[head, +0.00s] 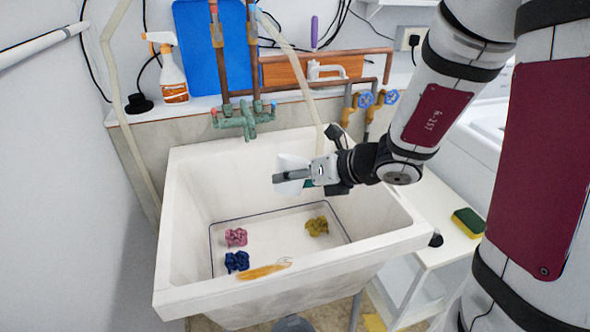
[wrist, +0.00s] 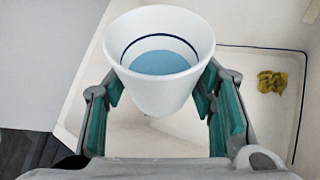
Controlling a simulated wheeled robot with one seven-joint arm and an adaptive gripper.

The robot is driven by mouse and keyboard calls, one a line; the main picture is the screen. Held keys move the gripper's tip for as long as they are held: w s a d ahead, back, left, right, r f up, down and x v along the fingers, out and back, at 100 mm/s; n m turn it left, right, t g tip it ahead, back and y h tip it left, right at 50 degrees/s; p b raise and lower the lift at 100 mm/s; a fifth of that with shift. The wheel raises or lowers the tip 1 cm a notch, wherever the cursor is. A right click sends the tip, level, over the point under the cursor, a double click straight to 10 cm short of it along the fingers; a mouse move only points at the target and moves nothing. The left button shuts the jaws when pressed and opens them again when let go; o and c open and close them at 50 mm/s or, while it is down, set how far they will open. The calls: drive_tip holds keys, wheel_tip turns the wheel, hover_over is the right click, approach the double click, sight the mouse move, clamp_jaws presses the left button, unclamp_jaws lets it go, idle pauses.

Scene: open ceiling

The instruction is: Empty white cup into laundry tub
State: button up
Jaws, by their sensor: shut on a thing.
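The white cup (wrist: 158,92) is held between the green-padded fingers of my gripper (wrist: 162,105) in the wrist view. Blue liquid (wrist: 160,62) lies inside it, and a dark line rings its inner wall. In the head view the cup (head: 290,168) is partly hidden by my gripper (head: 292,175), which is shut on it above the laundry tub. The white laundry tub (head: 185,235) stands below, against the wall. The cup is over the tub's interior, clear of its floor.
On the tub floor lie pink (head: 236,237), blue (head: 237,261) and yellow (head: 316,226) crumpled cloths and an orange-tan item (head: 262,271). A green tap (head: 243,120) and pipes stand behind. A spray bottle (head: 172,75) is on the ledge. A sponge (head: 468,222) lies on the right shelf.

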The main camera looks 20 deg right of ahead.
sight(302, 159)
drive_tip(key=shift+s+r+m+g+y+p, duration=0.15)
drive_tip(key=shift+m+g+y+p, duration=0.2)
drive_tip(key=shift+p, duration=0.85)
drive_tip(key=shift+m+g+y+p, duration=0.45)
drive_tip(key=shift+m+p, duration=0.1)
drive_tip(key=shift+p, duration=0.65)
drive_tip(key=shift+r+m+g+y+p, duration=0.1)
drive_tip(key=shift+m+g+y+p, duration=0.45)
drive_tip(key=shift+p, duration=0.25)
drive_tip(key=shift+d+m+y, duration=0.1)
drive_tip(key=shift+m+y, duration=0.25)
drive_tip(key=shift+m, duration=0.1)
drive_tip(key=shift+w+d+m+g+y+b, duration=0.2)
drive_tip(key=shift+w+m+g+y+b, duration=0.2)
drive_tip(key=shift+m+g+y, duration=0.45)
drive_tip(key=shift+w+d+r+m+y, duration=0.15)
drive_tip(key=shift+w+d+m+y, duration=0.1)
drive_tip(key=shift+m+y, duration=0.4)
drive_tip(key=shift+w+d+r+m+y, duration=0.1)
drive_tip(key=shift+w+d+m+y, duration=0.15)
drive_tip(key=shift+m+y, duration=0.3)
drive_tip(key=shift+w+d+r+m+g+y+b, duration=0.15)
drive_tip(key=shift+w+d+r+m+g+y, duration=0.05)
drive_tip(key=shift+r+m+y, duration=0.4)
drive_tip(key=shift+w+d+r+m+g+y+b, duration=0.15)
drive_tip(key=shift+d+r+m+g+y, duration=0.15)
drive_tip(key=shift+m, duration=0.35)
